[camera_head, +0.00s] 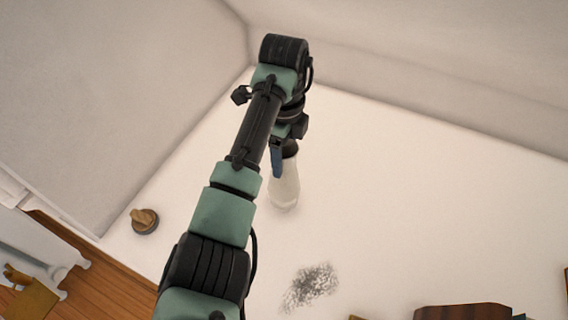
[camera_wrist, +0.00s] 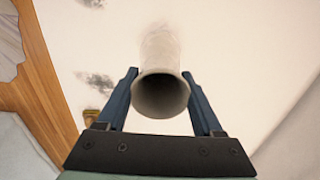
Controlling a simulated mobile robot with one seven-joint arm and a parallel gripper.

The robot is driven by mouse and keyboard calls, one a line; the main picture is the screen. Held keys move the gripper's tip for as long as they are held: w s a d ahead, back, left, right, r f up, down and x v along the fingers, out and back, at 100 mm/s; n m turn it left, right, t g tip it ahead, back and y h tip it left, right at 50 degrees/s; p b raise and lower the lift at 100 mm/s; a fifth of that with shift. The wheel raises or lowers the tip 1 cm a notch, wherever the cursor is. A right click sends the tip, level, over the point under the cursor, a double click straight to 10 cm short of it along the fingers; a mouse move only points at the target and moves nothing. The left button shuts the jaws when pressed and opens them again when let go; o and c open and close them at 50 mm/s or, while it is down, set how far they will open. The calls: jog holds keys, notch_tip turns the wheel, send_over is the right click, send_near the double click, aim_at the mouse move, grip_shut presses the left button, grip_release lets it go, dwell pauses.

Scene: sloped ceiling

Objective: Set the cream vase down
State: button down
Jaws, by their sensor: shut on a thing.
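The cream vase (camera_head: 284,185) hangs below my gripper (camera_head: 283,160) in the head view, over the white surface near the back corner. In the wrist view the vase (camera_wrist: 161,92) shows its round dark mouth toward the camera, with its body stretching away. My gripper's two blue fingers (camera_wrist: 163,98) stand on either side of the vase's neck and are shut on it. I cannot tell whether the vase's base touches the white surface (camera_head: 390,215).
A small round brown object (camera_head: 144,220) lies left of my arm. A dark speckled patch (camera_head: 310,287) marks the surface in front. Dark brown wooden things (camera_head: 463,313) are at the lower right. Walls close in behind and at left. The surface right of the vase is clear.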

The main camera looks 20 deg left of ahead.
notch_tip(320, 180, down, 2)
jog(key=shift+r, duration=0.1)
jog(key=shift+c, duration=0.2)
grip_release()
jog(key=shift+f, duration=0.2)
jog(key=shift+r, duration=0.15)
notch_tip(320, 180, up, 12)
jog(key=p, duration=0.6)
